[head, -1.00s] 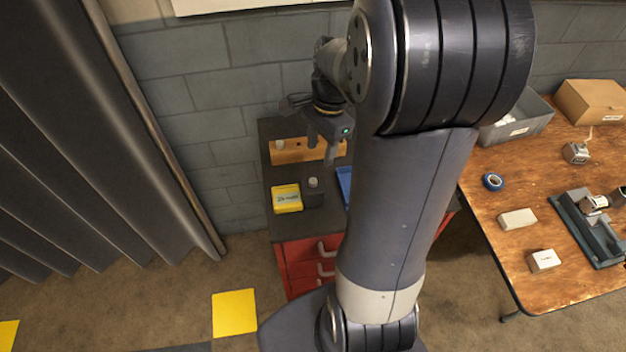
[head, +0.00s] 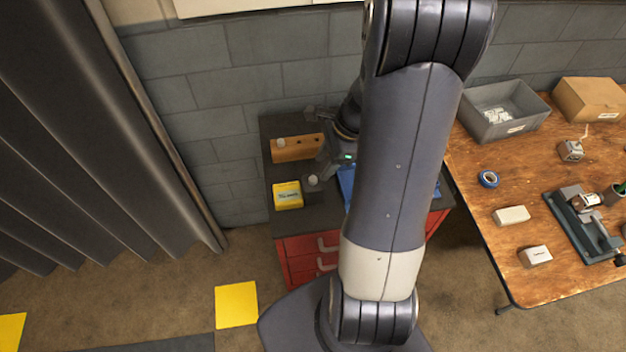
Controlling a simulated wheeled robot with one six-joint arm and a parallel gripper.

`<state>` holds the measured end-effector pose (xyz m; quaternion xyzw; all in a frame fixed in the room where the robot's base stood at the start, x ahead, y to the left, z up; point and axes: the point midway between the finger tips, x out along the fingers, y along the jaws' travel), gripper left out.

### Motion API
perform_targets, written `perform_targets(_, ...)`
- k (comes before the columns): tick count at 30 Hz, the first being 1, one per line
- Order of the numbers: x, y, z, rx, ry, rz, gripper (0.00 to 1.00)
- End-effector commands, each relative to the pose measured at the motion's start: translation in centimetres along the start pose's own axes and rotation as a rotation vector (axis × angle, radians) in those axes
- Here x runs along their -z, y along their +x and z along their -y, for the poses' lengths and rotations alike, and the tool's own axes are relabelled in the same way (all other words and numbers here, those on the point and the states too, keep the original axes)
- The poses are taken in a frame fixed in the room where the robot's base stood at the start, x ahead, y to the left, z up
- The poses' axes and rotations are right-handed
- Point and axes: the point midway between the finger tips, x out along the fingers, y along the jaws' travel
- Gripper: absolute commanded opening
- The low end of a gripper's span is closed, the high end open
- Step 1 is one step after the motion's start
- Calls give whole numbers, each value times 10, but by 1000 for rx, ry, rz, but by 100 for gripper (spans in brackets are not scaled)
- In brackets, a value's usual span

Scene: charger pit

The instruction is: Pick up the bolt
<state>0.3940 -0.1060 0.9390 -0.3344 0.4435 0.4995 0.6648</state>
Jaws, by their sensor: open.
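Two small pale round heads that look like bolts show in the head view. One pale head (head: 313,180) stands on a small dark block (head: 314,195) on the dark top of the red cabinet. The other pale head (head: 281,143) sits at the left end of a wooden block (head: 290,155) with holes. I cannot tell which is the bolt. My arm hides part of the gripper and the cabinet's right side.
A yellow box (head: 288,196) stands just left of the dark block. A blue tray (head: 347,184) lies to the right, partly behind my arm. The red cabinet (head: 300,262) stands against the block wall. A wooden table (head: 470,170) with a grey bin (head: 503,108) is at right.

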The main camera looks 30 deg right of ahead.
Motion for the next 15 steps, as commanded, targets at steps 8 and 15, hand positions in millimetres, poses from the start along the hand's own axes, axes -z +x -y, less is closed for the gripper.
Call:
perform_targets(8,-3,37,0,-5,-1,1,45)
perform_targets(15,-3,44,0,-1,0,0,45)
